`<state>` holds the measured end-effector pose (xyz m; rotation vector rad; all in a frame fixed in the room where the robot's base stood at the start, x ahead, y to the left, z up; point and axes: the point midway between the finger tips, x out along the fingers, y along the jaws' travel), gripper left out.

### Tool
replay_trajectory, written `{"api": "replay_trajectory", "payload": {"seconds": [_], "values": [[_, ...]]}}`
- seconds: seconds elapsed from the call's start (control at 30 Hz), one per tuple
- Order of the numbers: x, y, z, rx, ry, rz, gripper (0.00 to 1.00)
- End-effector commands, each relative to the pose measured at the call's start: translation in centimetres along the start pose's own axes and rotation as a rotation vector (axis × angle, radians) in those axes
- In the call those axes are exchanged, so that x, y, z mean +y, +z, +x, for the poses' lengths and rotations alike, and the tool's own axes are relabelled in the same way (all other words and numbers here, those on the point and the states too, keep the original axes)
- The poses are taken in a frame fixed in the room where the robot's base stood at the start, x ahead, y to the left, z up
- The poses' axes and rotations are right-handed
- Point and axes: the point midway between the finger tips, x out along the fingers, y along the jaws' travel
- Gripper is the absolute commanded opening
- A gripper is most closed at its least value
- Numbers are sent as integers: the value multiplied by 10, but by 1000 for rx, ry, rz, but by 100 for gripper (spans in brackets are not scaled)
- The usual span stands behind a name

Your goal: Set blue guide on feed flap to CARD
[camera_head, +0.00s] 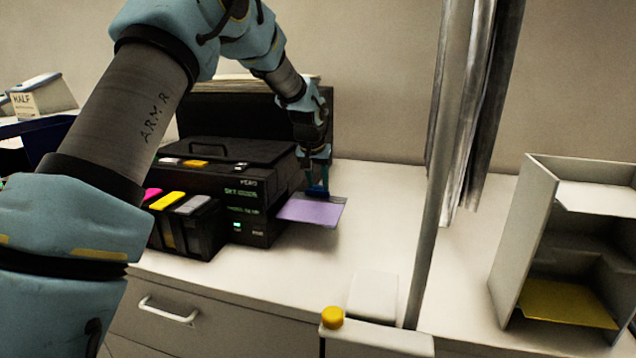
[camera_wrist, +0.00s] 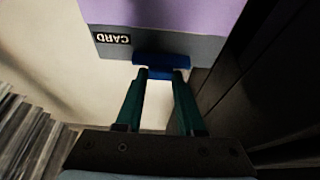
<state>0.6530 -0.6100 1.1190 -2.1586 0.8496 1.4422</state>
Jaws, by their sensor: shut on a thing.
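The feed flap (camera_head: 297,206) sticks out from the right side of the black printer (camera_head: 245,190), with a purple surface. In the wrist view its grey edge strip (camera_wrist: 215,47) carries a black label reading CARD (camera_wrist: 112,38), seen upside down. The blue guide (camera_wrist: 162,66) sits on this strip, to the right of the CARD label and apart from it. In the head view the guide (camera_head: 316,191) is a small blue patch at the flap's back edge. My gripper (camera_wrist: 161,74) is shut on the blue guide. Other labels on the strip do not show.
The printer's dark side (camera_wrist: 235,90) is close on the right in the wrist view. A rack with coloured cartridges (camera_head: 180,220) stands at the printer's front. A metal post (camera_head: 430,200) with hanging grey strips and a grey shelf unit (camera_head: 530,230) stand to the right. Counter between is clear.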

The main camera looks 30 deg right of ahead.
Motion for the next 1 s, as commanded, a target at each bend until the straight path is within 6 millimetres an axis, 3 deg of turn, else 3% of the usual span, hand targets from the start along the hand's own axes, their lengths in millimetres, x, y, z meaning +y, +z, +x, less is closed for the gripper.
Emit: {"api": "replay_trajectory", "payload": {"seconds": [0.2, 1.0], "values": [[0, 0, 0, 0, 0, 0, 0], [0, 0, 0, 0, 0, 0, 0]]}}
